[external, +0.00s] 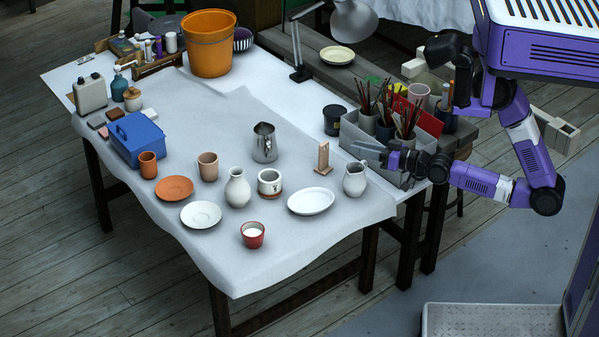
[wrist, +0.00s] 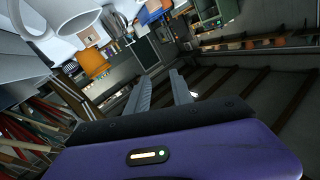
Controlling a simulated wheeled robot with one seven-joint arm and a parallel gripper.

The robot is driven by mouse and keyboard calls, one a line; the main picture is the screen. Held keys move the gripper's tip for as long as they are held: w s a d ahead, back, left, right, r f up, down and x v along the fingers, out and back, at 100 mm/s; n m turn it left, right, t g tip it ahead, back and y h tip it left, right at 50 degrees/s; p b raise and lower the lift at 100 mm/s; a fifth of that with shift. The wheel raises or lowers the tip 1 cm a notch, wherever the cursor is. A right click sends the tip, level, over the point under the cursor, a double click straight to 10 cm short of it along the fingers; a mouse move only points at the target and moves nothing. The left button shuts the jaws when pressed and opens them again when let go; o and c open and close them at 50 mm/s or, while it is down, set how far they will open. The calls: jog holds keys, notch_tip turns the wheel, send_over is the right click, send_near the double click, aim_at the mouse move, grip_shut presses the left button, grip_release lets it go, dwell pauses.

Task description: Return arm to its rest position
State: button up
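My gripper (external: 364,152) is at the right end of the table, beside the grey brush tray and above the white pitcher (external: 355,179). In the wrist view my gripper (wrist: 160,85) shows two grey fingers apart, with nothing between them. The arm is folded, with its elbow low at the right and its forearm reaching left towards the table. A white vessel (wrist: 62,14) shows at the top left of the wrist view, clear of the fingers.
The grey tray (external: 431,121) with pots of brushes (external: 408,117) stands close to my wrist. A wooden stand (external: 323,158), a white oval plate (external: 311,201) and several cups are on the cloth-covered table (external: 330,240).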

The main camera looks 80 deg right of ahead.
jog(key=s+a+n+g+y, duration=0.1)
jog(key=s+a+n+y, duration=0.1)
jog(key=s+a, duration=0.3)
jog(key=s+a+n+g+y, duration=0.1)
jog(key=s+a+n+y, duration=0.2)
jog(key=s, duration=1.1)
jog(key=a+n, duration=0.1)
jog(key=a, duration=0.2)
jog(key=shift+f, duration=0.4)
